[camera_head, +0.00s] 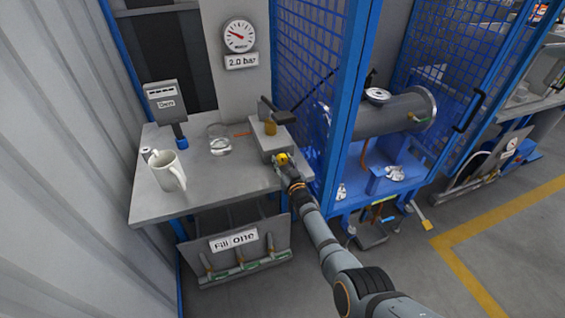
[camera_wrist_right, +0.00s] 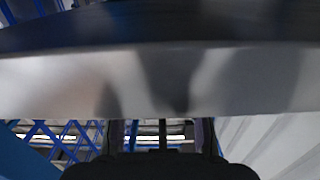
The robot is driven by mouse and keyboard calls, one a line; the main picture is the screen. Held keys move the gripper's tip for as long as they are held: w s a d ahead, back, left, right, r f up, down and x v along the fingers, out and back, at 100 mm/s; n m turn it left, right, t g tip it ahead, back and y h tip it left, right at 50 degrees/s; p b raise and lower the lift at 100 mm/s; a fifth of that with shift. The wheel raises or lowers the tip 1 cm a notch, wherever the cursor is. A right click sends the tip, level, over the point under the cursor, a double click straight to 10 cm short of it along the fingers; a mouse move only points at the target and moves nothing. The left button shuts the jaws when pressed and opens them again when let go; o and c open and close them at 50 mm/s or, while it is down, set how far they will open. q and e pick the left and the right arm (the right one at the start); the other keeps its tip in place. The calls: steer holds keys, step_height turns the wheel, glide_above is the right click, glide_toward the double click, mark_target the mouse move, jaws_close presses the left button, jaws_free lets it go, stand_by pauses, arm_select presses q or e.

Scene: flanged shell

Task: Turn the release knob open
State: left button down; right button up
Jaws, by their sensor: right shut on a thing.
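A yellow knob (camera_head: 282,158) sits on the front of a grey box (camera_head: 266,137) at the right end of the grey bench. My right gripper (camera_head: 286,166) is at the knob, shut on it, and covers part of it. How far the knob is turned cannot be told. In the right wrist view, my dark gripper (camera_wrist_right: 160,138) shows at the bottom, and a large blurred grey metal surface (camera_wrist_right: 150,80) fills the upper part and hides the knob. My left gripper is not in view.
The bench (camera_head: 205,190) holds a white mug (camera_head: 168,171), a glass bowl (camera_head: 218,145) and a grey device with a blue tip (camera_head: 165,105). A gauge (camera_head: 239,36) hangs behind. A blue mesh cage (camera_head: 318,60) with a grey cylinder (camera_head: 395,112) stands close right of my arm.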

steer(key=shift+f+n+b, duration=0.1)
steer(key=shift+n+b, duration=0.3)
steer(key=shift+n, duration=1.8)
steer(key=o, duration=1.2)
